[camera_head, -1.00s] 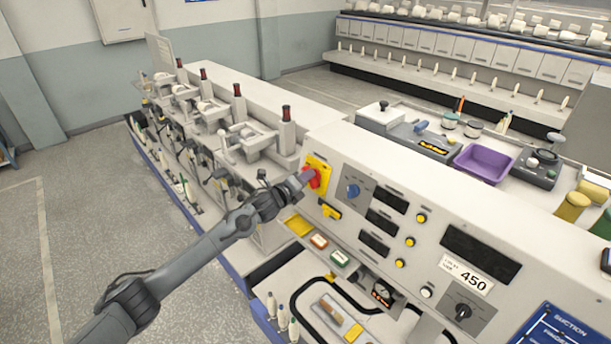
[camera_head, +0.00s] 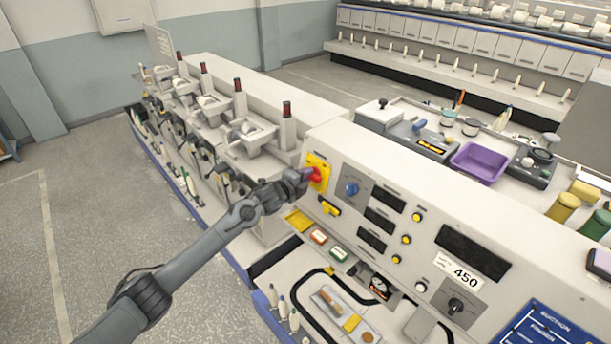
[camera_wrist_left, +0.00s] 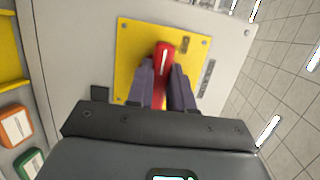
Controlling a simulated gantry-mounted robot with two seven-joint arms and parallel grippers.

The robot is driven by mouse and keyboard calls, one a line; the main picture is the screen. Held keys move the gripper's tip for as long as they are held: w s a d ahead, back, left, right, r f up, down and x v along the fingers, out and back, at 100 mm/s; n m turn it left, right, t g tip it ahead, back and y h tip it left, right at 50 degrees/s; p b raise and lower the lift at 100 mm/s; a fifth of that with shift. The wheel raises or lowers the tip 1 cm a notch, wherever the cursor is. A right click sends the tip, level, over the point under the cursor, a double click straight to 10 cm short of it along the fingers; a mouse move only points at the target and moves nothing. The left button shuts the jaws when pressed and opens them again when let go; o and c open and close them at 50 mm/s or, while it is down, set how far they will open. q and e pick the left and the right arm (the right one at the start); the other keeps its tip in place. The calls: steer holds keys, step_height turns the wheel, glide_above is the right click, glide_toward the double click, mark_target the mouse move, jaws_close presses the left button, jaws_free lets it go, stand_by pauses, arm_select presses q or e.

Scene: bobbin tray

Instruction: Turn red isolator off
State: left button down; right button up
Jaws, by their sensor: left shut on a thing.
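The red isolator (camera_head: 315,175) is a red handle on a yellow plate (camera_head: 318,163) at the left end of the machine's front panel. In the left wrist view the red handle (camera_wrist_left: 163,62) stands out from the yellow plate (camera_wrist_left: 205,45). My left gripper (camera_head: 303,178) is at the handle. In the left wrist view its two dark fingers (camera_wrist_left: 162,85) lie one on each side of the handle, shut on it, and cover part of it. The head view partly hides the handle behind the gripper. My right gripper is not in view.
A blue knob (camera_head: 352,188) and a yellow handle (camera_head: 330,208) are close to the isolator on the panel. A purple tray (camera_head: 477,162) stands behind the panel. The floor at left is clear.

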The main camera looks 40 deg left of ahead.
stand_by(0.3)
arm_select(q)
steer(key=c, duration=1)
jaws_free()
steer(key=shift+s, duration=0.1)
steer(key=a+b+v, duration=0.1)
steer(key=v, duration=0.9)
steer(key=shift+s+d+b, duration=0.3)
steer(key=shift+d+b, duration=0.1)
steer(key=shift+d, duration=0.05)
steer(key=shift+r, duration=0.1)
